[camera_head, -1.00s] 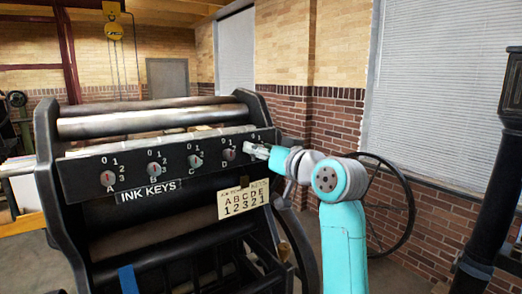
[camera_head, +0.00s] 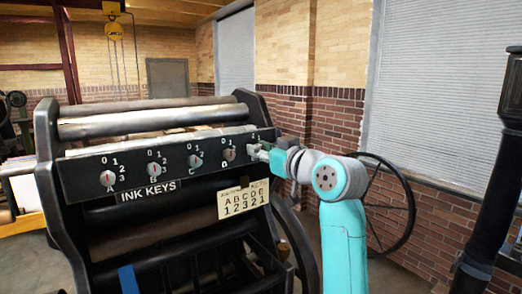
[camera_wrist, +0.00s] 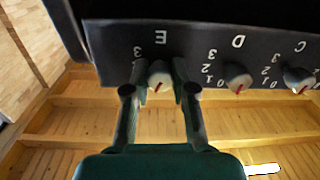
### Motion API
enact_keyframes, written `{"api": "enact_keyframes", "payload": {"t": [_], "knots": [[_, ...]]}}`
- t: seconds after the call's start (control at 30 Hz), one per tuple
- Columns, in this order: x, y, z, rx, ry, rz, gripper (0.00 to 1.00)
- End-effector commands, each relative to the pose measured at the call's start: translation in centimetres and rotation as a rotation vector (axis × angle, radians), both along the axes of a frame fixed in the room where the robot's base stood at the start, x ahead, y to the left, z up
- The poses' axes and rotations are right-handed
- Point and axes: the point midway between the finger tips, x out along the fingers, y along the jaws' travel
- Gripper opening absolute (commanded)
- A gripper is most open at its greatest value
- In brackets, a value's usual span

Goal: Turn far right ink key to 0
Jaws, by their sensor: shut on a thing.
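The far right ink key, E (camera_wrist: 159,74), is a pale round knob with a red pointer line on the black key panel (camera_head: 130,168). In the wrist view, which shows the panel upside down, the knob sits between my two fingers. My gripper (camera_wrist: 159,90) is shut on it. The red line points toward the lower left of that view. The 3 beside E shows; the fingers hide most of its other numbers. In the head view my gripper (camera_head: 257,152) meets the panel's right end and covers the knob.
Key D (camera_wrist: 237,78) and key C (camera_wrist: 298,77) sit close beside E in the wrist view. Keys B (camera_head: 154,169) and A (camera_head: 107,178) are farther left. A card (camera_head: 243,199) below lists A B C D E over 1 2 3 2 1. A black handwheel (camera_head: 408,205) stands behind my arm.

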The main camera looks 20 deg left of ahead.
Motion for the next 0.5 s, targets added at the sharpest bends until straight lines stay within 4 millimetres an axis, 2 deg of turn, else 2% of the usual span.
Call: {"api": "enact_keyframes", "payload": {"t": [0.5], "knots": [[-0.01, 0.03, -0.05, -0.219, -0.254, -0.001, 0.0]]}}
